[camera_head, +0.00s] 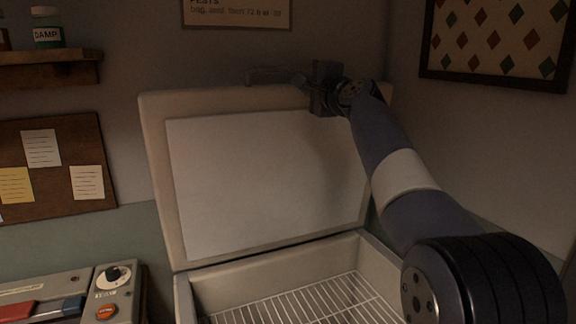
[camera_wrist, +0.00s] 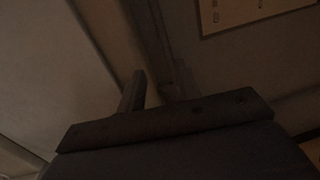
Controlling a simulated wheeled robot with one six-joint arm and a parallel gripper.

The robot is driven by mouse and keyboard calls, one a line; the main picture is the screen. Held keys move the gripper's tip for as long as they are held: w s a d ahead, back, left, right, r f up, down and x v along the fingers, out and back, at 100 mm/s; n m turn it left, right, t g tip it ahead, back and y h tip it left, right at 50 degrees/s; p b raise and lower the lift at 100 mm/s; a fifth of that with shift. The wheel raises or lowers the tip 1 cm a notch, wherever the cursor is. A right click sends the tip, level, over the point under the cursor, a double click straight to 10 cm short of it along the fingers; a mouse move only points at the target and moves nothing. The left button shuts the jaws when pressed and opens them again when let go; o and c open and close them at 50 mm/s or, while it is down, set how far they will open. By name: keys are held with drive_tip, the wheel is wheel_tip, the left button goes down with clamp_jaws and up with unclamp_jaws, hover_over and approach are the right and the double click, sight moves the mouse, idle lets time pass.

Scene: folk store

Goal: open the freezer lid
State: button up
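The freezer lid (camera_head: 265,180) stands raised and nearly upright, leaning back a little, with its pale inner panel facing me in the head view. The freezer body (camera_head: 185,300) below is uncovered, and its wire rack shows. A dark handle bar (camera_head: 268,76) shows at the lid's top edge. My gripper (camera_head: 303,84) is at that top edge, beside the right end of the handle. In the dark wrist view, my gripper (camera_wrist: 152,88) is close to a long dark bar and a pale surface. Whether its fingers are closed on the handle is unclear.
A control box with a knob (camera_head: 115,275) and orange button stands left of the freezer. A wooden shelf (camera_head: 50,72) and a corkboard (camera_head: 60,135) hang on the left wall. A framed diamond pattern (camera_head: 500,40) hangs on the right wall. The visible rack (camera_head: 310,300) is bare.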

drive_tip(key=b+v, duration=0.3)
drive_tip(key=v, duration=0.7)
drive_tip(key=p, duration=0.5)
approach(290, 68)
drive_tip(key=shift+g, duration=0.5)
drive_tip(key=p+x, duration=0.6)
drive_tip(key=p, duration=0.2)
drive_tip(key=shift+w+d+r, duration=0.1)
drive_tip(key=shift+d, duration=0.05)
drive_tip(key=shift+g+h, duration=0.4)
drive_tip(key=shift+g, duration=0.1)
drive_tip(key=p+x, duration=0.2)
drive_tip(key=p, duration=0.2)
drive_tip(key=r+p+x, duration=0.1)
drive_tip(key=p+x, duration=0.1)
drive_tip(key=p, duration=0.1)
drive_tip(key=shift+w+p, duration=0.2)
drive_tip(key=shift+p, duration=0.2)
drive_tip(key=b+v, duration=0.5)
drive_tip(key=v, duration=0.4)
drive_tip(key=shift+s+f+b, duration=0.25)
drive_tip(key=shift+s+b, duration=0.05)
drive_tip(key=shift+s, duration=0.1)
